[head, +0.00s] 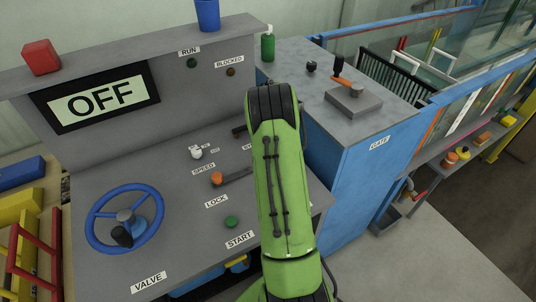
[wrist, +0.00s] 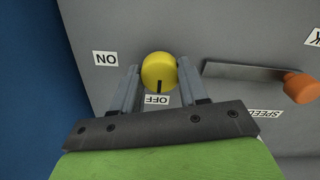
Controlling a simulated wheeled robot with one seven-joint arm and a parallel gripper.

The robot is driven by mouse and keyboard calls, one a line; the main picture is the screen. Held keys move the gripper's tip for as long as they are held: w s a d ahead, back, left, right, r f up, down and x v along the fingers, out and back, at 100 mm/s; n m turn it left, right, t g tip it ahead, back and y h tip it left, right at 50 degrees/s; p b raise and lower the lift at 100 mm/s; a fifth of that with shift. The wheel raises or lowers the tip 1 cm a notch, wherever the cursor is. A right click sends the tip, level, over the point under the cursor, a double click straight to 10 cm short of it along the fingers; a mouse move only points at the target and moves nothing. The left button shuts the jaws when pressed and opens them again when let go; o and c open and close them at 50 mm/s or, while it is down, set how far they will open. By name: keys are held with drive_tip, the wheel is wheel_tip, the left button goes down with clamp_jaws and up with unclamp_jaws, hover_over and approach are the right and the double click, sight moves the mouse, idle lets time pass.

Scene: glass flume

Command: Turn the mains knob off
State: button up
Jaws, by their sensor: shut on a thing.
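The mains knob (wrist: 158,70) is a round yellow knob on the grey panel in the wrist view. Its black pointer mark points down in the picture, at the upside-down OFF label (wrist: 157,99). The ON label (wrist: 105,58) is to its left. My gripper (wrist: 159,66) is shut on the knob, one finger on each side. In the head view my green arm hides the knob and the gripper. A display (head: 97,97) on the console's upright panel reads OFF.
An orange-ended lever (wrist: 299,87) is to the right of the knob in the wrist view. The console (head: 185,225) also bears a blue handwheel (head: 93,232), a green START button (head: 232,221) and a white speed knob (head: 197,153). A blue cabinet (head: 352,185) stands to the right.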

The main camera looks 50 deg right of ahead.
drive_tip(key=shift+w, duration=0.1)
drive_tip(key=o, duration=1.1)
drive_tip(key=shift+c, duration=0.2)
drive_tip(key=shift+r, duration=0.1)
wheel_tip(320, 180, up, 16)
drive_tip(key=p, duration=0.2)
drive_tip(key=shift+f+p, duration=0.2)
drive_tip(key=shift+p, duration=0.1)
